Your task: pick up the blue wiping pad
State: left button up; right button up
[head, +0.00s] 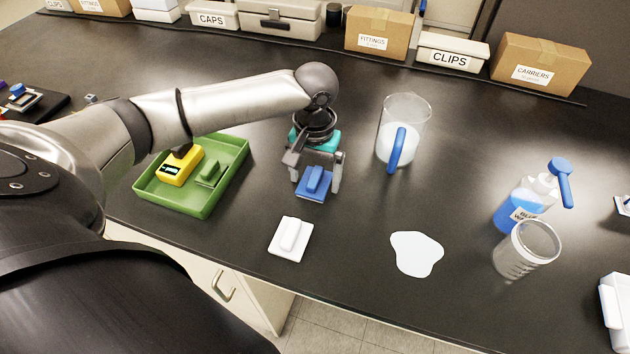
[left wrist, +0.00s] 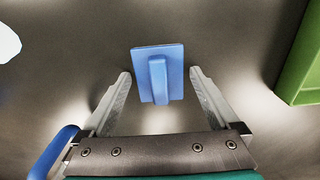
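The blue wiping pad (head: 315,183) lies on the black bench, a flat square with a raised grip bar on top. In the left wrist view the pad (left wrist: 157,75) sits ahead of and between the fingertips. My left gripper (head: 318,185) is open above the pad, one finger to each side. In the left wrist view both fingers of the left gripper (left wrist: 160,85) are spread, with gaps between them and the pad's grip bar. My right gripper is in neither view.
A white pad (head: 290,238) lies in front, near the bench edge. A green tray (head: 197,203) holding a yellow device (head: 180,166) is on the left. A jug (head: 403,130) stands behind right.

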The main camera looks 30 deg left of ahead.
aim_at(315, 176)
pick_arm(q)
jog(key=c, duration=1.2)
jog(key=shift+o, duration=0.2)
notch_tip(315, 176, up, 20)
jog(key=p, duration=0.4)
jog(key=o, duration=0.8)
grip_shut()
